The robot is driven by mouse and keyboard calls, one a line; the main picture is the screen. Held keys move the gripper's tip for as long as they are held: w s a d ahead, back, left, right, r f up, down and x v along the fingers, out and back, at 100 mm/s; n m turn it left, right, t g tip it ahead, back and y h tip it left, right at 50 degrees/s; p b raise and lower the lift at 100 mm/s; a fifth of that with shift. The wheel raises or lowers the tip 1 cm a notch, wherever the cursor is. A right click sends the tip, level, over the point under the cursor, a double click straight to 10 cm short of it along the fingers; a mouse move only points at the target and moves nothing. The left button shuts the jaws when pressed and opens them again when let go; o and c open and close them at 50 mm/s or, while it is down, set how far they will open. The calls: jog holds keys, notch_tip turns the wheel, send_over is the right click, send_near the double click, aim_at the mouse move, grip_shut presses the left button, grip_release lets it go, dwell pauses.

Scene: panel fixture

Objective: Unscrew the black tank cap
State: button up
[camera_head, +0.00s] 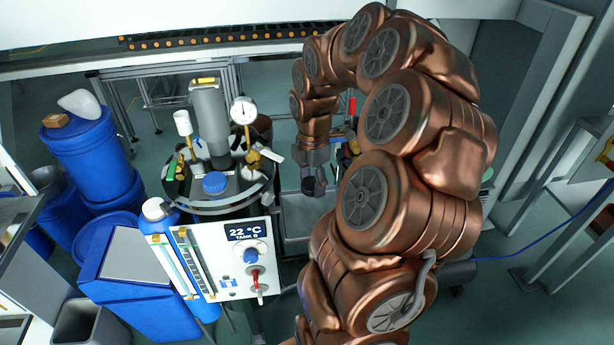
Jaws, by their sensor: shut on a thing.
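The tank (222,208) stands left of centre, with a dark round lid that carries fittings. My gripper (313,180) hangs to the right of the tank, apart from it, pointing down. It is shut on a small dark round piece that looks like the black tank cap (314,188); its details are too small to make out. A blue round piece (215,183) shows on a grey plate on the tank's lid. I cannot tell whether it is a cap or an opening.
A pressure gauge (243,111), a grey cylinder (210,118) and a white cup-like fitting (183,122) rise from the lid. A white panel (232,272) with a display and a red-handled valve faces front. Blue drums (90,150) stand left. A grey tray (297,218) lies below my gripper.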

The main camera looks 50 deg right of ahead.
jog(key=shift+d+f+b, duration=0.15)
jog(key=shift+f+b, duration=0.3)
jog(key=shift+f, duration=0.7)
jog(key=shift+f+b, duration=0.85)
jog(key=shift+f, duration=1.4)
jog(key=o, duration=1.3)
jog(key=shift+r, duration=0.1)
notch_tip(320, 180, up, 11)
jog(key=shift+f, duration=0.1)
jog(key=shift+s+r, duration=0.1)
jog(key=shift+r, duration=0.4)
